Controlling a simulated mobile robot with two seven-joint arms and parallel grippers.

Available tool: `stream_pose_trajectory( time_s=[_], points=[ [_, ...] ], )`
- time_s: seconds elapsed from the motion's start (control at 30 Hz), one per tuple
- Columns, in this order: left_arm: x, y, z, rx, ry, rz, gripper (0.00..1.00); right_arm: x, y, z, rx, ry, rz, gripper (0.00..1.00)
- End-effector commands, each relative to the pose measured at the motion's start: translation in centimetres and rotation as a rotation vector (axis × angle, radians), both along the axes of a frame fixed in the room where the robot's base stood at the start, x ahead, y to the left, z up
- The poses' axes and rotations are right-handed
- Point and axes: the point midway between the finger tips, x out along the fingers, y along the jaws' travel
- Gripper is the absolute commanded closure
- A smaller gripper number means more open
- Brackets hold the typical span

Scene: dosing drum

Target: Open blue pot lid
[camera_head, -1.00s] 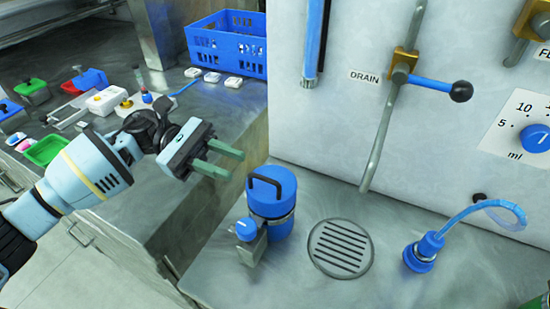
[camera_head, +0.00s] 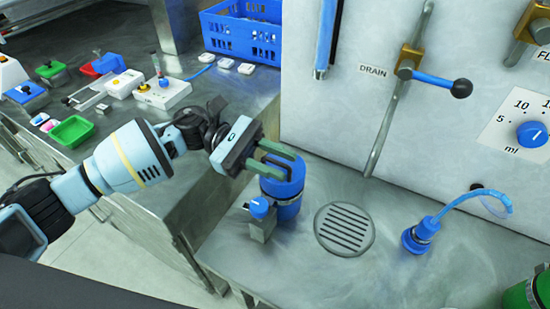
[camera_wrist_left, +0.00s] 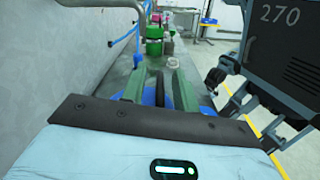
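The blue pot (camera_head: 288,208) stands upright on the metal worktop. Its blue lid (camera_head: 285,185) is on top, partly hidden by my left gripper. My left gripper (camera_head: 291,164) is at the lid, with its two green fingers spread apart over it. In the left wrist view, the black lid handle (camera_wrist_left: 160,92) shows between the open fingers (camera_wrist_left: 160,84), with blue of the lid beside them. I see a gap between the fingers; contact with the handle cannot be told. My right gripper is not in view.
A small metal block with a blue knob (camera_head: 260,208) stands against the pot's front left. A round drain grate (camera_head: 344,229) and a blue nozzle with hose (camera_head: 420,236) lie to the right. The machine wall with the drain lever (camera_head: 440,84) rises behind.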

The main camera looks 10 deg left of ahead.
Motion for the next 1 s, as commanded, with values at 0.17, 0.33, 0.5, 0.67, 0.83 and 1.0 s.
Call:
stream_pose_trajectory(
  time_s=[0.17, 0.33, 0.5, 0.67, 0.83, 1.0],
  points=[
    [-0.01, 0.00, -0.07, -0.001, 0.001, 0.000, 0.70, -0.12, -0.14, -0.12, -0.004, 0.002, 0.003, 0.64],
    [0.01, 0.02, -0.06, -0.001, 0.001, 0.000, 0.92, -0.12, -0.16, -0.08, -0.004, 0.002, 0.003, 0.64],
    [0.03, 0.02, -0.05, 0.000, 0.000, 0.000, 1.00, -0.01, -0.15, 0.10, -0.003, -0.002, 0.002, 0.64],
    [0.04, 0.04, -0.04, 0.000, 0.000, 0.001, 1.00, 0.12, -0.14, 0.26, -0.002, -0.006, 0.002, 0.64],
    [0.21, -0.01, 0.12, 0.004, 0.014, 0.002, 1.00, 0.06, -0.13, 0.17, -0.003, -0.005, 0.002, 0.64],
    [0.80, -0.19, 0.63, 0.022, 0.071, 0.002, 1.00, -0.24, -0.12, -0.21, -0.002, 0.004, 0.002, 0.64]
  ],
)
